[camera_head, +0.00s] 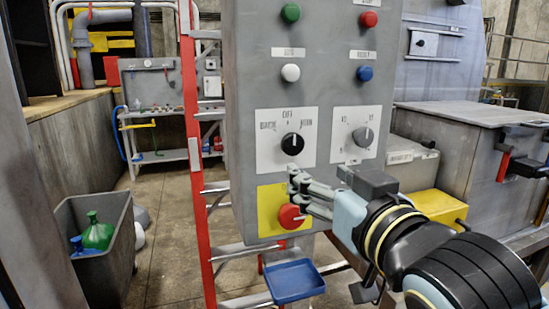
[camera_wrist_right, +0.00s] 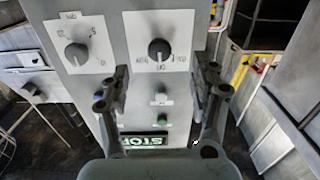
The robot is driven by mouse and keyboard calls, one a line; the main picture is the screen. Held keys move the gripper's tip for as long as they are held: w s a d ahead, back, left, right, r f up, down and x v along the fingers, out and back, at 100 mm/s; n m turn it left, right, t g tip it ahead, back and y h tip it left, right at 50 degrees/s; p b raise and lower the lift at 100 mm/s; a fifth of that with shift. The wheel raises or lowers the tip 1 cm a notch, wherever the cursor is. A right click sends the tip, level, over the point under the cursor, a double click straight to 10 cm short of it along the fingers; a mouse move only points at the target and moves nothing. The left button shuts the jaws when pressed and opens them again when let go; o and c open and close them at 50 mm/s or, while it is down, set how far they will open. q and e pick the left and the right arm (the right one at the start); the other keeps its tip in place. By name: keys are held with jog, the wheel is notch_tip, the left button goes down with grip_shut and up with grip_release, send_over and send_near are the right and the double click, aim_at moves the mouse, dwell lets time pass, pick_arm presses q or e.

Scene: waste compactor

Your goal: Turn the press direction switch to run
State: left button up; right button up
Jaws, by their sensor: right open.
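A black three-position knob (camera_head: 292,144) sits on a white label plate on the grey control panel (camera_head: 255,85). Its plate reads OFF at the top, with blurred words on the left and right. The knob also shows upside down in the right wrist view (camera_wrist_right: 160,49), its pale mark seemingly toward OFF. A grey knob (camera_head: 363,137) on a second plate sits to its right. My right gripper (camera_head: 300,187) is open and empty, in front of the panel just below the black knob. In the right wrist view the black knob appears beyond and between the fingertips, apparently untouched.
A red mushroom button (camera_head: 291,217) on a yellow plate is right beside my right fingers. White (camera_head: 290,73) and blue (camera_head: 364,73) buttons sit above the knobs. A blue tray (camera_head: 294,281) is below the panel, and a red ladder rail (camera_head: 193,150) stands at its left.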

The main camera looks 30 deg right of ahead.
aim_at(294, 146)
jog(key=x, duration=0.3)
jog(key=r+p+x, duration=0.1)
jog(key=x, duration=0.2)
jog(key=r+p+x, duration=0.1)
jog(key=x, duration=0.2)
jog(key=shift+w+d+r, duration=0.1)
jog(key=shift+w+d, duration=0.05)
jog(key=shift+w, duration=0.1)
jog(key=shift+w+d, duration=0.1)
jog(key=shift+w, duration=0.45)
jog(key=c, duration=1.2)
